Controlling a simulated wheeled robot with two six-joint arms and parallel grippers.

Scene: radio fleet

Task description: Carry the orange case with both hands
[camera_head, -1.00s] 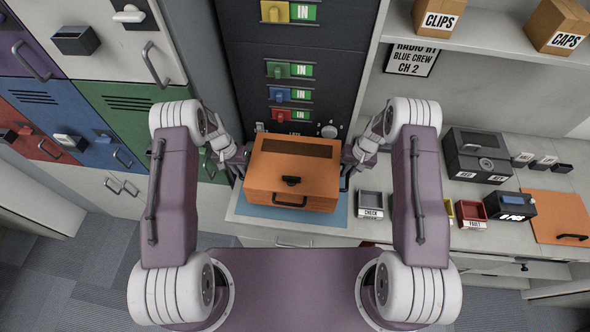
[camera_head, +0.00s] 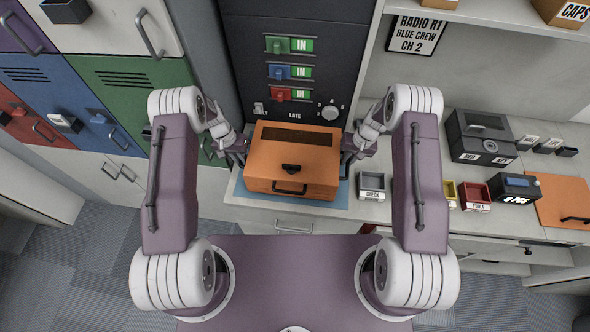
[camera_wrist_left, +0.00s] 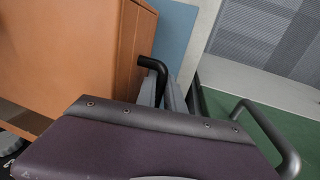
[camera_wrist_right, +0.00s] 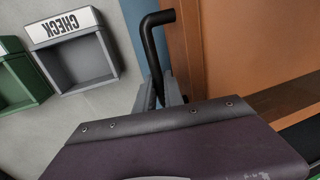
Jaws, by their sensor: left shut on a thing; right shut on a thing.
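The orange case (camera_head: 262,172) sits on or just over a blue mat (camera_head: 338,199) on the counter; I cannot tell whether it touches. It has a dark window on top and a black handle and latch in front. My left gripper (camera_head: 238,162) is at its left side, shut on a black side handle (camera_wrist_left: 153,64). My right gripper (camera_head: 347,160) is at its right side, shut on the other black side handle (camera_wrist_right: 156,22).
A dark panel with switches (camera_head: 290,70) stands behind the case. A grey CHECK bin (camera_head: 371,185) is close on the right, then yellow and red bins (camera_head: 474,194), a black box (camera_head: 480,137) and an orange board (camera_head: 558,202). Lockers (camera_head: 130,85) stand on the left.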

